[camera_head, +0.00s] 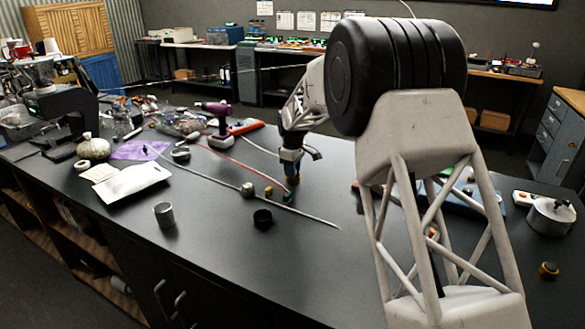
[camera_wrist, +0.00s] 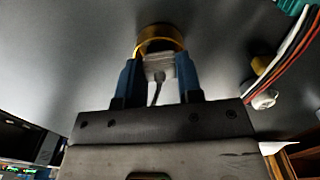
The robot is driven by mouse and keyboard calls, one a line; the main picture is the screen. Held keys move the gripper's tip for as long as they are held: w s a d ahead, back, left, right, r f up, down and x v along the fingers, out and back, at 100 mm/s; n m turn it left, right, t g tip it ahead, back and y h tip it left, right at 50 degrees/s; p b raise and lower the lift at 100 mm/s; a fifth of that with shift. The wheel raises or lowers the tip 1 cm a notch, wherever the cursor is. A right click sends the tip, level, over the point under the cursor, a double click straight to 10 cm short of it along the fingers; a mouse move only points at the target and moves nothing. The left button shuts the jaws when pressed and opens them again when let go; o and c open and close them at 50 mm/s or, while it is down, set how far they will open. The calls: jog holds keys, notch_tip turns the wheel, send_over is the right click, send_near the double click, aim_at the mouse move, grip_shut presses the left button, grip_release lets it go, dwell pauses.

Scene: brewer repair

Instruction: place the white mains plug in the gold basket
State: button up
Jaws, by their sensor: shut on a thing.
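My gripper (camera_head: 291,182) points down over the dark table near its middle. In the wrist view its two blue fingers (camera_wrist: 158,72) close on the sides of a pale grey-white block, the white mains plug (camera_wrist: 159,62), with a dark cord running back from it. The gold basket (camera_wrist: 160,32), a round brown-gold thing with a thin yellow rim or handle, is just beyond the fingertips. The plug overlaps its near edge in the picture; I cannot tell whether it is inside or above it. In the head view my gripper hides the plug and most of the basket.
A metal cup (camera_head: 164,214) and a black ring-shaped cup (camera_head: 262,218) stand at the front. Coloured wires (camera_wrist: 293,52) pass close by.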

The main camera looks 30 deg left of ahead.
jog(key=o, duration=1)
jog(key=shift+r, duration=0.1)
jog(key=shift+r, duration=3.4)
